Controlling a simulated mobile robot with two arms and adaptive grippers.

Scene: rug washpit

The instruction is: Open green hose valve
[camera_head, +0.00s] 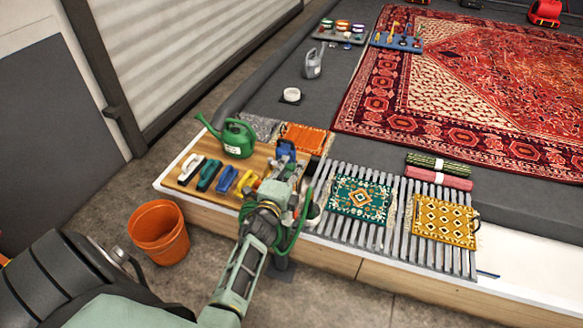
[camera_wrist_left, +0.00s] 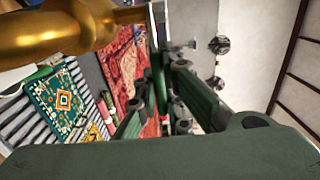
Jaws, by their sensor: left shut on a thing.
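My left gripper (camera_head: 289,168) reaches from the front to the edge of the wash platform, above the standpipe area. In the left wrist view its fingers (camera_wrist_left: 166,96) are closed around a narrow dark green piece, which looks like the green valve handle (camera_wrist_left: 158,72). A brass pipe fitting (camera_wrist_left: 70,28) is large and close at the upper left there. In the head view my gripper and wrist hide the valve. A green hose (camera_head: 296,236) hangs in a loop beside my wrist. My right gripper is not in view.
A wooden board (camera_head: 186,182) holds several brushes and a green watering can (camera_head: 238,139) left of my gripper. An orange bucket (camera_head: 159,232) stands on the floor. A slatted rack (camera_head: 391,238) with small rugs lies to the right; a large red rug (camera_head: 480,85) lies behind.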

